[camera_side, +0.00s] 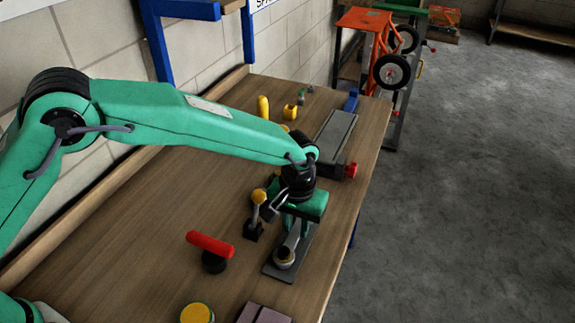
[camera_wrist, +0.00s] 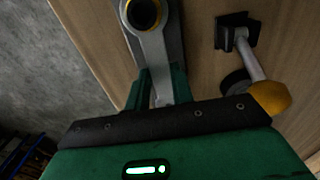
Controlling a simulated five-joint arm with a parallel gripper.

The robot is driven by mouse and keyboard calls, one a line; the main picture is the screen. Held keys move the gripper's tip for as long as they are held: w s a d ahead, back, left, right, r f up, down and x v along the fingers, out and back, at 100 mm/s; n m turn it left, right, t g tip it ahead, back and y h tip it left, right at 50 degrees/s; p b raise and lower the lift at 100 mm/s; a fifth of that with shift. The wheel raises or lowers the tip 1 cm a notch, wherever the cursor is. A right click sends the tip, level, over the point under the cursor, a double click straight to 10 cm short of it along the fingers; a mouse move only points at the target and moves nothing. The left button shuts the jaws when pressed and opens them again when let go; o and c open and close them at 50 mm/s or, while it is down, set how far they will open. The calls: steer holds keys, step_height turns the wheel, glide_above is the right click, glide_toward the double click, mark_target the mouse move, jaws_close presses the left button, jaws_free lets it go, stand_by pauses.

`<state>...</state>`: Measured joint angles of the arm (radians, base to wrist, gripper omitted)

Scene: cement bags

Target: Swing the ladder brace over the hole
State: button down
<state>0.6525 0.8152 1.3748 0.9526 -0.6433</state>
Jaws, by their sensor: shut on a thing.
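The brace looks to be the light grey bar (camera_side: 292,242) lying along a dark grey plate (camera_side: 306,247) near the right side of the table. Its near end carries a round ring, which shows in the wrist view (camera_wrist: 128,16) with a dark centre and a yellowish rim. I cannot tell whether that dark centre is the hole or a pivot. My gripper (camera_side: 298,225) points down over the bar's far part. In the wrist view its green fingers (camera_wrist: 160,88) stand on both sides of the bar (camera_wrist: 163,65), shut on it. The bar's far end is hidden under my gripper.
A lever with a yellow knob (camera_side: 259,196) stands close left of my gripper. A red handle (camera_side: 210,243) on a black base is farther left. A yellow-topped round thing (camera_side: 196,313) and purplish blocks (camera_side: 263,314) are at the front. A grey vise-like thing (camera_side: 335,135) lies behind.

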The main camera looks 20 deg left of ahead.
mark_target(295, 231)
steer(key=shift+a, duration=0.1)
stand_by(0.3)
steer(key=c, duration=1.2)
jaws_free()
step_height(295, 231, up, 8)
